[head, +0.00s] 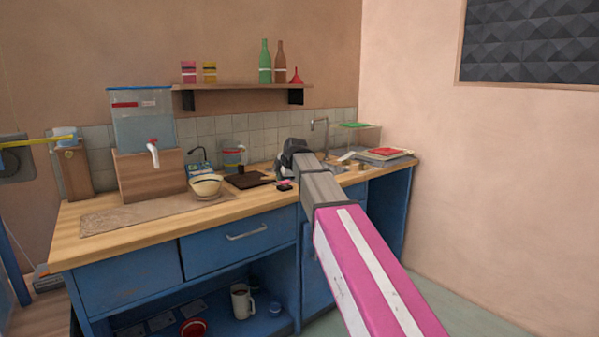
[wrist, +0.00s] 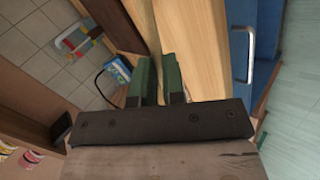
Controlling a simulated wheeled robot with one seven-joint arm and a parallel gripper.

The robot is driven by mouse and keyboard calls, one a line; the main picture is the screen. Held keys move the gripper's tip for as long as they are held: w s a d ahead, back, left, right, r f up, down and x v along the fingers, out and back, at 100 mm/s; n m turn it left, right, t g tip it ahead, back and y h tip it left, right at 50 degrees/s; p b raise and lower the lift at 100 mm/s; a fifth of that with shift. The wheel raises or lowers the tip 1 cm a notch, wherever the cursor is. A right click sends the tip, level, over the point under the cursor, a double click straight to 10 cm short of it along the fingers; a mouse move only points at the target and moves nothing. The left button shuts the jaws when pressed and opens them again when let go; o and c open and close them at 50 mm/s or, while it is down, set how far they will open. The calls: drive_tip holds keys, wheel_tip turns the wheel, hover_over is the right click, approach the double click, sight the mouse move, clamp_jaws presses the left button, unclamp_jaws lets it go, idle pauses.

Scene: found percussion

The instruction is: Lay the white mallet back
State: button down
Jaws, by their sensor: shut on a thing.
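My gripper shows in the wrist view (wrist: 158,78), its two dark green fingers close together above the wooden counter (wrist: 198,55). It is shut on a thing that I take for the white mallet. The mallet itself is not clearly made out in either view. In the head view my arm reaches over the counter (head: 105,248), and its dark wrist is near the back by the sink. The fingertips cannot be made out there. A small black and pink item (head: 284,186) lies on the counter just below the wrist.
A water tank (head: 143,125) stands on a wooden box (head: 150,182) at left. A cream bowl (head: 206,185) and a dark board (head: 248,180) lie between it and my wrist. A red-topped stack (head: 387,153) is at right. A shelf (head: 240,87) with bottles hangs above.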

sight(265, 200)
drive_tip(key=a+n, duration=0.1)
drive_tip(key=a, duration=0.1)
drive_tip(key=a+f+n+y, duration=0.1)
drive_tip(key=a, duration=0.1)
drive_tip(key=a+n+g, duration=0.1)
drive_tip(key=a, duration=0.1)
drive_tip(key=shift+s+f+n, duration=0.25)
drive_tip(key=shift+s+n, duration=0.05)
drive_tip(key=shift+s, duration=0.1)
drive_tip(key=shift+d, duration=0.1)
drive_tip(key=shift+f, duration=3.15)
drive_tip(key=shift+f+y, duration=0.3)
drive_tip(key=shift+f, duration=0.05)
drive_tip(key=c, duration=1.3)
unclamp_jaws()
drive_tip(key=shift+s+f, duration=0.1)
drive_tip(key=shift+o, duration=0.9)
drive_tip(key=v, duration=1.1)
drive_tip(key=shift+r, duration=0.25)
